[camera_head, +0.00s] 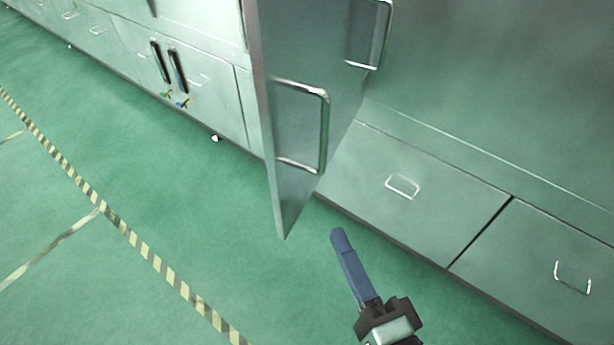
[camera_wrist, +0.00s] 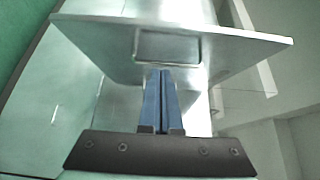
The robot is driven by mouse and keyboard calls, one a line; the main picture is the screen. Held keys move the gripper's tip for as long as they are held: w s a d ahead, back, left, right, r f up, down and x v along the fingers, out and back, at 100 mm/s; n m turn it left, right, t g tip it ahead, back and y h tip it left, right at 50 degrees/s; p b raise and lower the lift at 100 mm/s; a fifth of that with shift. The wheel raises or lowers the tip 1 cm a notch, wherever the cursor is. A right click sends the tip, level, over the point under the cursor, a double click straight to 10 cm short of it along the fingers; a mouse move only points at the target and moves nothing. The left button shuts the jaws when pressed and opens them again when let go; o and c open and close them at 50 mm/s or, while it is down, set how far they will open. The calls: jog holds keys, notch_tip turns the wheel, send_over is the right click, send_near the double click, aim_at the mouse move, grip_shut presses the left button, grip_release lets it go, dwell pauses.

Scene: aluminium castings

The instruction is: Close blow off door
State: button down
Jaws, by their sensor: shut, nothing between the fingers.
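The blow off door (camera_head: 287,55) is a metal panel standing open, jutting out from the cabinet front in the head view. In the wrist view the door (camera_wrist: 100,35) crosses the upper picture, with a handle (camera_wrist: 168,31) just beyond the fingertips. My gripper (camera_head: 337,236) has blue fingers held together with nothing between them. In the head view it is below and right of the door's lower corner, apart from it. In the wrist view the fingers (camera_wrist: 160,72) point toward the door; contact cannot be told.
Drawers with handles, including a near one (camera_head: 403,186) and one at right (camera_head: 573,278), line the cabinet base. Two dark handles (camera_head: 168,66) show on the left cabinet.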

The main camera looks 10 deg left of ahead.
jog(key=p, duration=0.3)
send_near(282, 163)
jog(key=w+d, duration=0.1)
jog(key=w, duration=0.3)
jog(key=a, duration=0.1)
jog(key=w+a, duration=0.1)
jog(key=a, duration=0.1)
jog(key=shift+w+p, duration=0.1)
jog(key=shift+p, duration=0.25)
jog(key=shift+w+a+f, duration=0.1)
jog(key=shift+a, duration=0.25)
